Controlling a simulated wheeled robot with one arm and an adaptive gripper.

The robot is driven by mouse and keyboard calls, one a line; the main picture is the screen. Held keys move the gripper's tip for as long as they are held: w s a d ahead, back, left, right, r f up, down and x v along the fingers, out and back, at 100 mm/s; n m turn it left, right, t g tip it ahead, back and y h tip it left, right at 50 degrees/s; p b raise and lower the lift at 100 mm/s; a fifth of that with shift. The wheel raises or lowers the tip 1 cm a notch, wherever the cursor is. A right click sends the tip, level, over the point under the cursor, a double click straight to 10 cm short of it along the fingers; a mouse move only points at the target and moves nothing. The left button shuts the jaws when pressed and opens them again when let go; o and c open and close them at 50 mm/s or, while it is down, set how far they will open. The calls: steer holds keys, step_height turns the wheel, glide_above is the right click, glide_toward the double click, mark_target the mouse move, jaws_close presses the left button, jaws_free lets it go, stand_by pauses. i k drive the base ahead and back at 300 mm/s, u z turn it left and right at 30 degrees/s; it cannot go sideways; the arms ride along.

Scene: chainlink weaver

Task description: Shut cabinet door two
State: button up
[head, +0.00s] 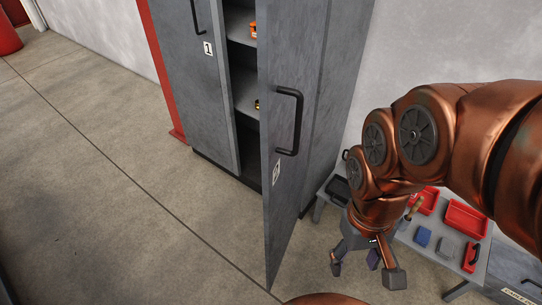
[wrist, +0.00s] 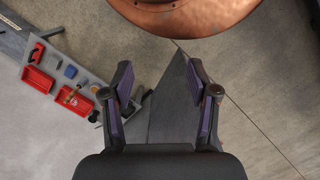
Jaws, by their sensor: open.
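Cabinet door two (head: 297,105) is a grey panel swung open toward me in the head view, with a black bar handle (head: 289,122) and a small white number label partly turned away. The grey cabinet (head: 346,65) stands behind it, its interior partly visible. Door one (head: 187,90), labelled 1, is beside the opening at left. My gripper (head: 365,272) hangs to the right of door two, fingers apart and empty. In the wrist view, my gripper (wrist: 164,88) has its fingers spread, with a dark grey wedge, apparently the door, beyond and between them. No contact is visible.
A low grey bench (head: 428,246) at right holds red trays (head: 466,219), a blue block (head: 422,236) and tools, close to my gripper. Small items sit on the cabinet shelves (head: 240,25). The concrete floor (head: 100,150) left of the cabinet is clear.

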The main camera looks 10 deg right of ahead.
mark_target(290, 33)
steer(key=z, duration=1.45)
steer(key=k, duration=0.9)
steer(key=u, duration=1.95)
